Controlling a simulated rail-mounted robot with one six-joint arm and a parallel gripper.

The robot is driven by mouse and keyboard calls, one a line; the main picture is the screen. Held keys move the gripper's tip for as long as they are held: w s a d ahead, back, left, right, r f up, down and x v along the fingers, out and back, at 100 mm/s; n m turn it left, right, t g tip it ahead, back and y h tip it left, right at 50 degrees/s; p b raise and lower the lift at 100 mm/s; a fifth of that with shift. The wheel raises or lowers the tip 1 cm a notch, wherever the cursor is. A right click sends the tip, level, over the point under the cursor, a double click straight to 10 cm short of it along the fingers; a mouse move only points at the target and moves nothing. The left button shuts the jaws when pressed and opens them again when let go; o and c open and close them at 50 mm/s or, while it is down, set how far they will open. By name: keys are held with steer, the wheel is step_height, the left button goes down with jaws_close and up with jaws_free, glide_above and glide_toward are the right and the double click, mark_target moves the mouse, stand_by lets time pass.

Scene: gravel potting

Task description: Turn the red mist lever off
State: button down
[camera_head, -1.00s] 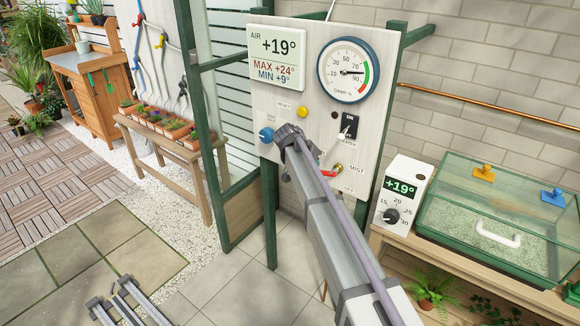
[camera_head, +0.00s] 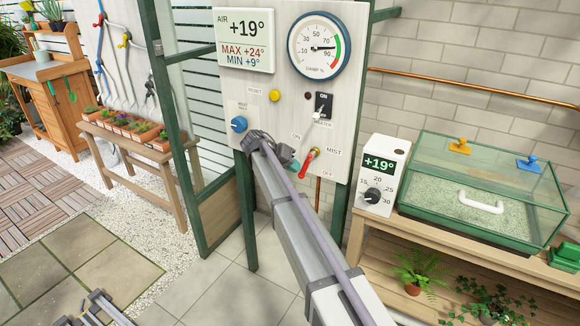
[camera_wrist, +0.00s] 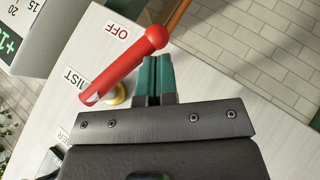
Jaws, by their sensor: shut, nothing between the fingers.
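My gripper (camera_head: 294,166) is just left of the lever in the head view. In the wrist view its green fingers (camera_wrist: 154,72) are together and empty, right beside the lever near the ball end. I cannot tell whether they touch it.
The panel also carries a blue knob (camera_head: 238,124), a yellow button (camera_head: 274,96), a black heater switch (camera_head: 323,104) and a round gauge (camera_head: 319,46). A white thermostat box (camera_head: 376,175) and a glass-lidded propagator (camera_head: 480,190) stand on a bench to the right.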

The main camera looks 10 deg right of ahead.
steer(key=shift+s+d+f+b, duration=0.55)
steer(key=shift+d+f+b, duration=0.1)
steer(key=shift+f, duration=0.1)
steer(key=shift+s+d, duration=0.1)
stand_by(0.4)
steer(key=w+a, duration=0.3)
steer(key=a, duration=0.9)
steer(key=shift+w+a, duration=0.3)
steer(key=shift+w, duration=0.05)
